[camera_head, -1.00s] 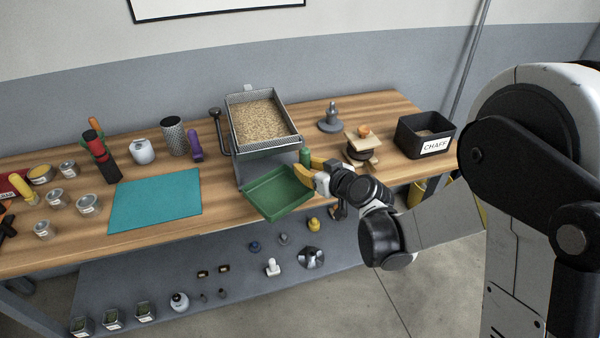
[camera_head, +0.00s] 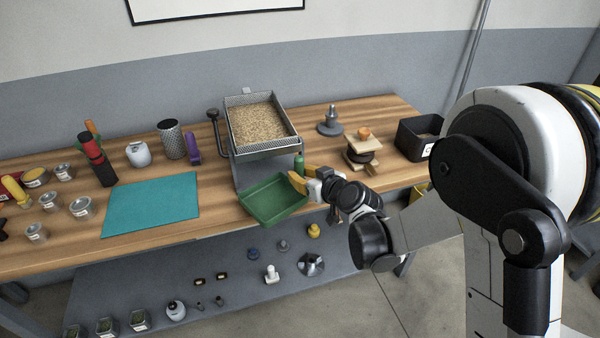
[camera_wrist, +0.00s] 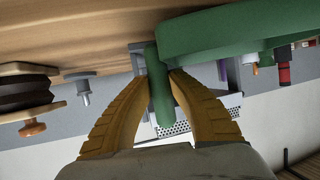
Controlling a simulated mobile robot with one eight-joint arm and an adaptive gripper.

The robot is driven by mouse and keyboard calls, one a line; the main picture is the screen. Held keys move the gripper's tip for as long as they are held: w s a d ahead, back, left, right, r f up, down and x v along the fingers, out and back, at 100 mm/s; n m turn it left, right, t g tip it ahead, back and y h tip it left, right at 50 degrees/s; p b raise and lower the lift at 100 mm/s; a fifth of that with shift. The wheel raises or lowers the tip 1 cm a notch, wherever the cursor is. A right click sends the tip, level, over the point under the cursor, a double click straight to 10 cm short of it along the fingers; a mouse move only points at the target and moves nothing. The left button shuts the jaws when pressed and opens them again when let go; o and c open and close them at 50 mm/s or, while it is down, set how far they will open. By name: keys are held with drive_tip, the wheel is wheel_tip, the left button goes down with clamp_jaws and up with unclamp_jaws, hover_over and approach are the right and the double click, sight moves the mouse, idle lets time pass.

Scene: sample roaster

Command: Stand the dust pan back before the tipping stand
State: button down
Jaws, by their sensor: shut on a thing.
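The green dust pan (camera_head: 272,201) is in front of the tipping stand (camera_head: 252,172), at the front edge of the bench. My gripper (camera_head: 299,179) is shut on the dust pan's upright green handle, at the pan's right side. In the wrist view the yellow fingers (camera_wrist: 160,92) close on both sides of the handle (camera_wrist: 158,84), and the green pan body (camera_wrist: 235,32) shows at the upper right. The stand carries a mesh tray of beans (camera_head: 260,124). Whether the pan touches the bench is hard to tell.
A teal mat (camera_head: 150,204) lies to the left. A wooden-plated press-like piece (camera_head: 361,152), a grey tamper-like piece (camera_head: 330,122) and a black chaff bin (camera_head: 416,138) stand to the right. Several small items lie on the lower shelf (camera_head: 235,268).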

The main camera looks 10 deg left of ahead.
drive_tip(key=shift+f, duration=0.25)
drive_tip(key=c, duration=1.3)
unclamp_jaws()
drive_tip(key=shift+r, duration=0.1)
drive_tip(key=shift+r, duration=0.4)
drive_tip(key=p+v, duration=0.3)
drive_tip(key=v, duration=0.9)
drive_tip(key=shift+p, duration=0.35)
drive_tip(key=shift+r, duration=0.2)
